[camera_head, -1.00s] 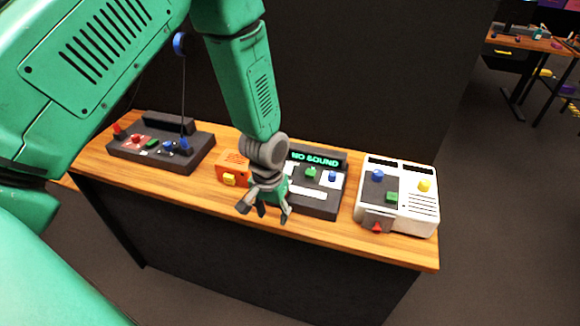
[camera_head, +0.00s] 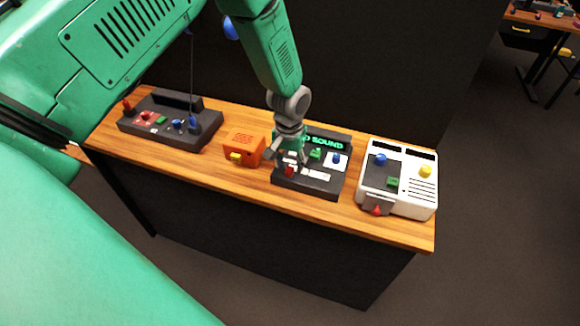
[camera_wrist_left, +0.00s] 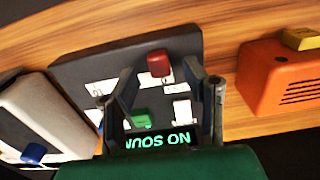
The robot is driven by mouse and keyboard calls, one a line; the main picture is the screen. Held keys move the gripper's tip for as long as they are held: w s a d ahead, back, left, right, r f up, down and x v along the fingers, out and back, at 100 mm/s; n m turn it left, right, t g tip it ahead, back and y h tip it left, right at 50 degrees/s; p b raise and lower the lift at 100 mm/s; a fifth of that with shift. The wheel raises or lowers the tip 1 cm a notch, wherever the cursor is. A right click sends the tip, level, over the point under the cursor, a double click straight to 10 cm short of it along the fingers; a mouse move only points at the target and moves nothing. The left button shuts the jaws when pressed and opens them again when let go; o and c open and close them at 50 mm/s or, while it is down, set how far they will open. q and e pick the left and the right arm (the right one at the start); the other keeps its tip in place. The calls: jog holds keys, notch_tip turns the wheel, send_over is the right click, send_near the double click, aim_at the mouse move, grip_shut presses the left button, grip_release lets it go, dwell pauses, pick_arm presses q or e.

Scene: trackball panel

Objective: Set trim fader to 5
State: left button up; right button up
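The dark console (camera_head: 305,186) with a green lit "NO SOUND" display stands mid-table. It carries a red control (camera_head: 289,171), a green one (camera_head: 315,154) and a blue one (camera_head: 337,159). My left gripper (camera_head: 290,158) is over its left part, partly covering it. In the left wrist view, the open, empty fingers (camera_wrist_left: 168,85) spread either side of the red control (camera_wrist_left: 158,63), with the green control (camera_wrist_left: 140,118) and a white block (camera_wrist_left: 182,110) nearer the palm. I cannot read which control is the trim fader. Contact is unclear. My right gripper is not in view.
An orange box (camera_head: 243,146) with a yellow knob sits just left of the console. A white device (camera_head: 415,207) stands to its right. Another dark control box (camera_head: 160,133) is at the far left. The wooden front strip is mostly clear.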

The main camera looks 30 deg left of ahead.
aim_at(306, 179)
pick_arm(q)
jog(key=shift+f, duration=1.15)
grip_shut()
jog(key=d, duration=0.2)
jog(key=w+d, duration=0.1)
jog(key=d, duration=0.1)
jog(key=shift+b, duration=0.35)
jog(key=shift+w+d, duration=0.15)
jog(key=shift+d, duration=0.3)
grip_release()
jog(key=shift+r, duration=0.1)
jog(key=shift+a, duration=0.1)
